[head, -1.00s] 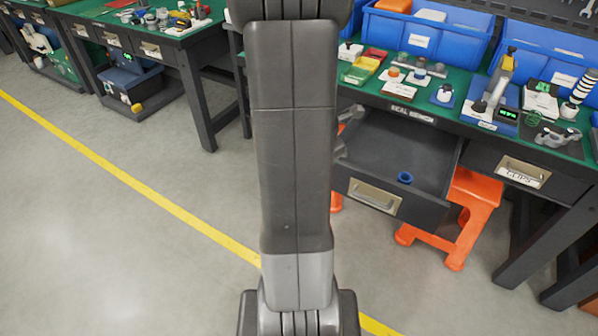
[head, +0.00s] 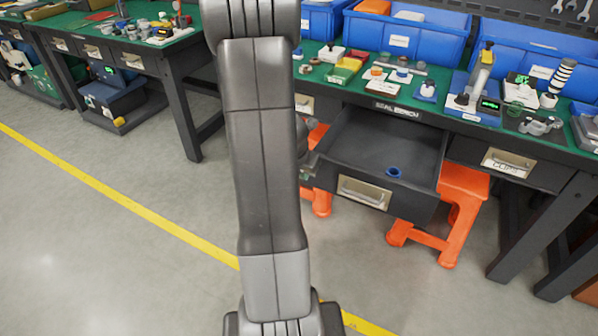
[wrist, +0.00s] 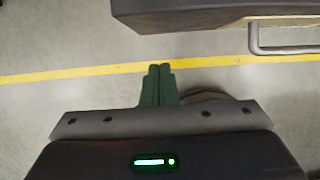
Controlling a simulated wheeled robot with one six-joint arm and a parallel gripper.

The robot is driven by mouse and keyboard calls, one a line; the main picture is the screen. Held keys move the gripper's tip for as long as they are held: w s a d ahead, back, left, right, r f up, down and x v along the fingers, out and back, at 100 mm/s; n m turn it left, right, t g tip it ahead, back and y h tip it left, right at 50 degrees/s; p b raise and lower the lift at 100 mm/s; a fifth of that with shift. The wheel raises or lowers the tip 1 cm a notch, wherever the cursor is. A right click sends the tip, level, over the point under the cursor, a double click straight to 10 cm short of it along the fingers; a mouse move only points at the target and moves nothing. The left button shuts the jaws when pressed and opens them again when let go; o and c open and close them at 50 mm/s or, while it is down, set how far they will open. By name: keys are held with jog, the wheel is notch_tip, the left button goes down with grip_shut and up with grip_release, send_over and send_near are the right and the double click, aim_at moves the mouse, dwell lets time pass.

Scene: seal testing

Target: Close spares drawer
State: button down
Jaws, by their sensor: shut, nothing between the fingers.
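The open drawer (head: 363,193) sticks out from under the green-topped bench in the head view. In the head view my arm mostly hides the gripper, left of the drawer front.
A labelled drawer (head: 506,163) to the right is shut. An orange stool (head: 455,205) stands beneath the open drawer. The bench top (head: 345,92) carries blue bins (head: 407,38) and small parts. Another bench (head: 175,52) stands at left. The floor (head: 110,235) in front is clear.

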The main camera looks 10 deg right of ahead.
jog(key=w, duration=0.1)
jog(key=w+d, duration=0.2)
jog(key=shift+r, duration=0.25)
jog(key=shift+p, duration=0.4)
